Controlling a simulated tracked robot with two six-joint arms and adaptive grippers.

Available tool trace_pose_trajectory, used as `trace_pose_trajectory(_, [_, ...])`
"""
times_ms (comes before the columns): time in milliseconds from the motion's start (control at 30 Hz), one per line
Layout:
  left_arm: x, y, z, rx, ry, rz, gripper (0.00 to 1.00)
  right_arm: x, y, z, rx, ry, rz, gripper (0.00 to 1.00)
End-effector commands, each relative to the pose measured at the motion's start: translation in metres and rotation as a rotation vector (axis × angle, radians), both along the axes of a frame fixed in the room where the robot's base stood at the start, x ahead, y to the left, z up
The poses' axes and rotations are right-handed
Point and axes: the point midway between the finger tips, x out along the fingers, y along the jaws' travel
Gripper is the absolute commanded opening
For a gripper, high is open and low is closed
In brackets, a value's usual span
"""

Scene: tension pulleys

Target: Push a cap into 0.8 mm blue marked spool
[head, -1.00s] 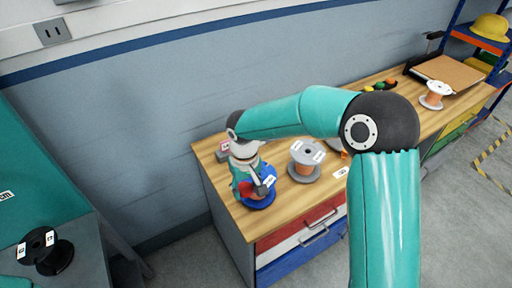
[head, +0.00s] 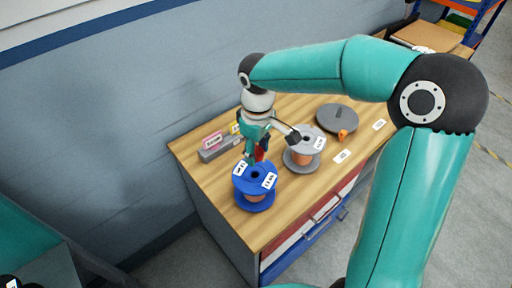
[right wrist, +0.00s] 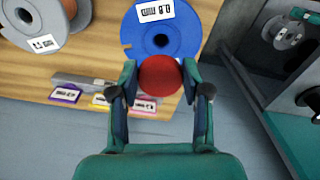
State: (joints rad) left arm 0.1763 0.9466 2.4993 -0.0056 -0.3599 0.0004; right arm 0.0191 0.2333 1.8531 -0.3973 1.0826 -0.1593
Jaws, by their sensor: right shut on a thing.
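The blue spool (head: 248,204) stands upright on the wooden cabinet top, with white labels on its upper flange and copper wire below. In the right wrist view the blue spool (right wrist: 181,43) shows a 0.8 mm label and its dark centre hole. My right gripper (head: 258,155) is just behind the spool's hub in the head view, partly hidden by its own links. It is shut on a round red cap (right wrist: 159,76), which lies between the fingertips in the wrist view, beside the hole in the picture. Whether cap and spool touch is unclear. My left gripper is not in view.
A grey-flanged copper spool (head: 303,155) stands close to the right of the blue one. A grey holder with coloured labels (head: 213,146) stands at left. The cabinet's front edge is near.

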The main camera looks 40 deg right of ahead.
Motion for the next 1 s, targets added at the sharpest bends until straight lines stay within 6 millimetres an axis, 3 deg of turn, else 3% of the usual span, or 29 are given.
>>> trace_pose_trajectory(500, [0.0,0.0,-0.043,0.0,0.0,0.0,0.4,0.003,0.004,-0.052,0.0,0.001,0.009,0.26])
trace_pose_trajectory(1000, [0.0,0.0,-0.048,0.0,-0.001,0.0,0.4,0.003,0.004,-0.059,0.0,0.001,0.009,0.26])
